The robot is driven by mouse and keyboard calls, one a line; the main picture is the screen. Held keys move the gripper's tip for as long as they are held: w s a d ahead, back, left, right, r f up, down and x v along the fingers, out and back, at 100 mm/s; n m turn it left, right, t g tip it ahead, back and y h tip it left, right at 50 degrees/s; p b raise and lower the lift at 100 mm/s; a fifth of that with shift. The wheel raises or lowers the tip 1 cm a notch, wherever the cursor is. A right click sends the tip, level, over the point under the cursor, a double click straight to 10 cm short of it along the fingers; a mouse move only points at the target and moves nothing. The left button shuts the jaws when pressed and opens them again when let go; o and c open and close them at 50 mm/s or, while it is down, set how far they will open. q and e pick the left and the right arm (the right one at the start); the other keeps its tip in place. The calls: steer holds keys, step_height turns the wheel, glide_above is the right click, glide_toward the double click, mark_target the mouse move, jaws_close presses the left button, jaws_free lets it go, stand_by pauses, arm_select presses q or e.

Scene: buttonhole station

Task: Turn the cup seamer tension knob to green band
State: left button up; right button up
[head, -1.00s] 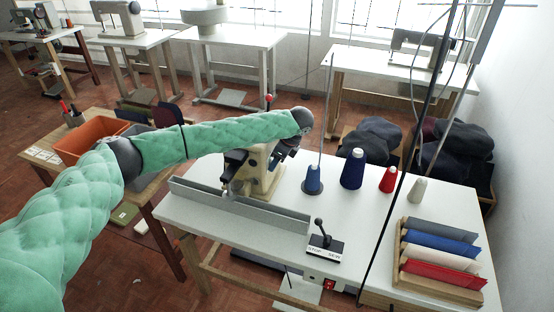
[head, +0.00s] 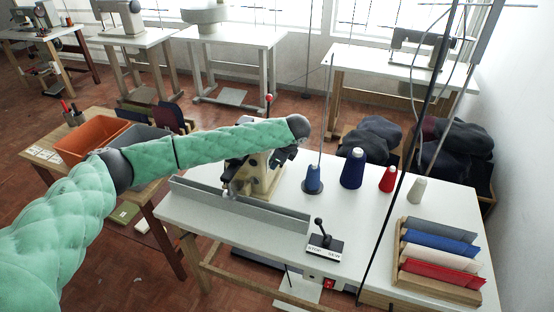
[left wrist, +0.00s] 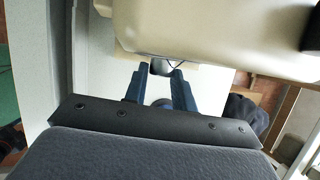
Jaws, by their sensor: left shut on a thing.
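The cream cup seamer (head: 262,180) stands on the white table behind a grey rail, partly covered by my left arm. In the left wrist view its pale body (left wrist: 215,35) fills the top. My left gripper (left wrist: 160,74) has two blue fingers, shut on a small dark rounded part, apparently the tension knob (left wrist: 161,67), beside the seamer's body. The fingers hide part of it. No green band or pointer can be made out. In the head view the left fingers are hidden or too small to tell. My right gripper is in neither view.
A grey rail (head: 240,207) runs along the table front. A lever on a labelled box (head: 325,245) stands to its right. Thread cones (head: 352,170) and a rack of coloured fabric pieces (head: 440,258) occupy the right. An orange bin (head: 90,138) sits on the left table.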

arm_select(q)
steer(key=t, duration=0.3)
steer(key=n+t+h, duration=0.1)
steer(key=shift+s+a+f+b, duration=0.1)
steer(key=shift+s+b, duration=0.2)
steer(key=shift+b, duration=0.05)
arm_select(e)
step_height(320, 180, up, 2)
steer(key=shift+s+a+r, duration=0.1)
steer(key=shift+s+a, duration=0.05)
